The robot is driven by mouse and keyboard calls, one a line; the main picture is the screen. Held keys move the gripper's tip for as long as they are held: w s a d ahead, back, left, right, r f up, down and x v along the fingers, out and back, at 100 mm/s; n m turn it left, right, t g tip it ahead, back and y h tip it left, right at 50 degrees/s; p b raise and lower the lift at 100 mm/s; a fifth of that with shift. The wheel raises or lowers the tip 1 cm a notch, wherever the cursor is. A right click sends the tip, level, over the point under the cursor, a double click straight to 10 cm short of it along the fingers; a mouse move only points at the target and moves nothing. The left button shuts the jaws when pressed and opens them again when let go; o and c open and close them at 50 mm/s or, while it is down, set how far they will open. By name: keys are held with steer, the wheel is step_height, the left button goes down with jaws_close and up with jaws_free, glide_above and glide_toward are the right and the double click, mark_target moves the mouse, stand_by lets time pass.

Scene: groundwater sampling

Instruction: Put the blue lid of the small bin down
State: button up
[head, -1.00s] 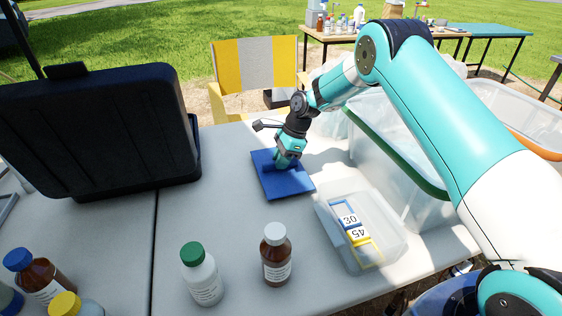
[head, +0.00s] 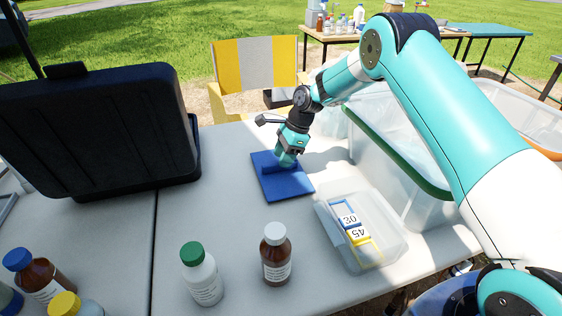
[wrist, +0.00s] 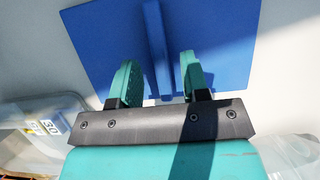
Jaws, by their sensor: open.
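The blue lid (head: 283,187) lies flat on the grey table, and its raised bar handle runs across its middle. In the wrist view the lid (wrist: 215,40) fills the top of the picture, with its handle (wrist: 157,45) upright. My gripper (head: 283,160) is over the far part of the lid. In the wrist view my gripper (wrist: 160,80) is open, with one finger on each side of the handle line and a gap to both. The small bin (head: 360,232) is a clear open box at the table's right, holding blue and yellow pieces marked 30 and 45.
A green-capped white bottle (head: 201,274) and a white-capped brown bottle (head: 275,256) stand near the front. A black case (head: 95,130) is at the left. A large clear bin with a green rim (head: 395,150) is at the right. The table between case and lid is clear.

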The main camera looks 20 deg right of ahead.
steer(key=v, duration=1)
steer(key=s+a+r+n, duration=0.7)
steer(key=s+r+n, duration=0.1)
steer(key=s+r, duration=0.2)
steer(key=s+a+r+n, duration=0.1)
steer(key=s+r+n, duration=0.1)
steer(key=s+n, duration=0.6)
steer(key=s+a+r+n, duration=0.1)
steer(key=s+n, duration=0.8)
steer(key=s, duration=1.2)
steer(key=shift+a+r, duration=0.2)
steer(key=shift+r, duration=0.35)
